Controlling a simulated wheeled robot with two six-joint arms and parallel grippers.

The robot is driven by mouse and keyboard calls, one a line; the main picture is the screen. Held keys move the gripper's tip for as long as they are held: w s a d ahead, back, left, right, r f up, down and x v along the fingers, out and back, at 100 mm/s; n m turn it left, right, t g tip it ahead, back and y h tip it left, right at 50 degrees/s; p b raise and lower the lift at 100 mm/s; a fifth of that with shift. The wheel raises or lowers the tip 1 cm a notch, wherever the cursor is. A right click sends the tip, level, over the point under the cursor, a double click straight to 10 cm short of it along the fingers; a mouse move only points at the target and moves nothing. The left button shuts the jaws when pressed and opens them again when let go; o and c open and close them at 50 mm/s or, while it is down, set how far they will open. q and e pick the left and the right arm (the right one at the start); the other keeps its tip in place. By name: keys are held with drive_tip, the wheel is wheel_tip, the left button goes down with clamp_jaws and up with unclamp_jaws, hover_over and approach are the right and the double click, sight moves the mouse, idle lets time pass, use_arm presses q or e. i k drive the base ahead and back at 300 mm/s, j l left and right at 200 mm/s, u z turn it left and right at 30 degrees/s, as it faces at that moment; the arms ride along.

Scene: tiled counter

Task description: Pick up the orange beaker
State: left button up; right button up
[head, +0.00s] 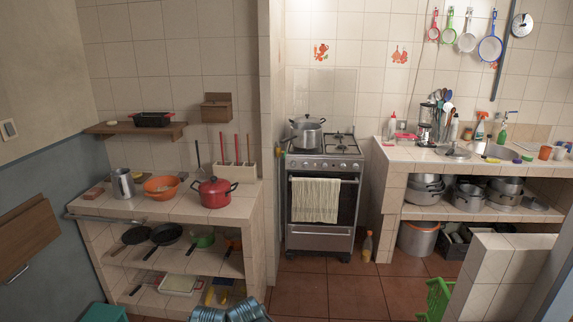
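A small orange beaker-like cup (545,152) stands upright on the right-hand tiled counter (400,152), near its right end beside the sink. A paler cup (560,152) stands just right of it. The orange cup is small in view, so its details are hard to make out.
The stove (325,195) with a steel pot (307,133) stands between the two counters. A low tiled wall (500,275) and a green crate (437,298) stand in front of the right counter. The tiled floor (325,295) before the stove is mostly clear.

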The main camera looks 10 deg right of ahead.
sight(546, 152)
drive_tip(key=i+l+z, duration=0.1)
drive_tip(key=i+z, duration=0.35)
drive_tip(key=i, duration=0.5)
drive_tip(key=i+j+z, duration=0.15)
drive_tip(key=i+z, duration=0.35)
drive_tip(key=i, duration=0.4)
drive_tip(key=i+z, duration=0.35)
drive_tip(key=i, duration=0.25)
drive_tip(key=i+z, duration=0.35)
drive_tip(key=i, duration=0.25)
drive_tip(key=i+j+z, duration=0.3)
drive_tip(key=i, duration=0.25)
drive_tip(key=i+j+z, duration=0.7)
drive_tip(key=i+j, duration=0.35)
